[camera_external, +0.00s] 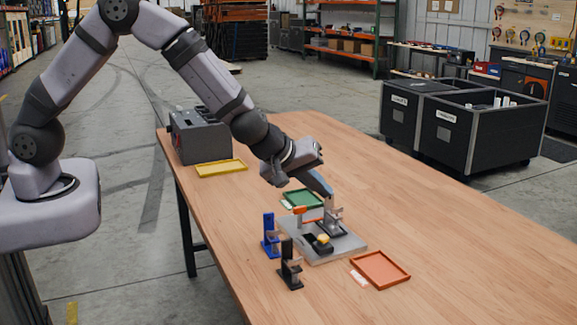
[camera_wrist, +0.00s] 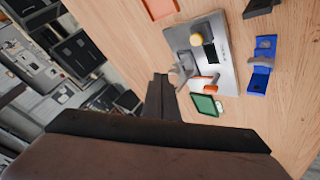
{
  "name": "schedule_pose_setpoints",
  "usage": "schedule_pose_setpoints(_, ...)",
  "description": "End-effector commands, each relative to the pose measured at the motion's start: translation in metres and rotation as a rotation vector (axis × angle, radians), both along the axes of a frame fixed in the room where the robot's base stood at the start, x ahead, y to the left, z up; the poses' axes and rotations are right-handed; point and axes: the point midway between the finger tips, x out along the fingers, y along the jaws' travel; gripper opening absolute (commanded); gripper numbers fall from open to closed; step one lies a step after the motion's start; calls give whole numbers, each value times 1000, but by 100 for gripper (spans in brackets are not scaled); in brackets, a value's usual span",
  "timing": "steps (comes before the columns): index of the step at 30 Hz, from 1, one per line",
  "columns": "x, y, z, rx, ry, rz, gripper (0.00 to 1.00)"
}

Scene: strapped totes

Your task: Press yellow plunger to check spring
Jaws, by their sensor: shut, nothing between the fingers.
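The yellow plunger (camera_external: 323,239) is a small round-topped knob on a dark block, on the grey metal plate (camera_external: 345,247) on the table. It also shows in the wrist view (camera_wrist: 197,40) near the plate's top. My gripper (camera_external: 328,192) is shut and empty, above the far side of the plate, apart from the plunger. In the wrist view its fingers (camera_wrist: 161,82) point at the table beside the plate. A grey-and-black clamp (camera_external: 332,222) with an orange-tipped handle (camera_external: 300,210) stands on the plate, between my gripper and the plunger.
A blue clamp (camera_external: 270,238) and a black clamp (camera_external: 290,268) stand left of the plate. An orange tray (camera_external: 381,281), a green tray (camera_external: 290,206) and a yellow tray (camera_external: 221,175) lie around. A grey box (camera_external: 200,143) stands at the table's far left. The table's right side is clear.

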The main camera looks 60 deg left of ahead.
Motion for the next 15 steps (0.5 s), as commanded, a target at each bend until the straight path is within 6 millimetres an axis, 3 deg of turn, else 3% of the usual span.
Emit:
schedule_pose_setpoints(8,0,0,-10,0,1,-1,0)
schedule_pose_setpoints(15,0,0,-32,0,1,-1,0)
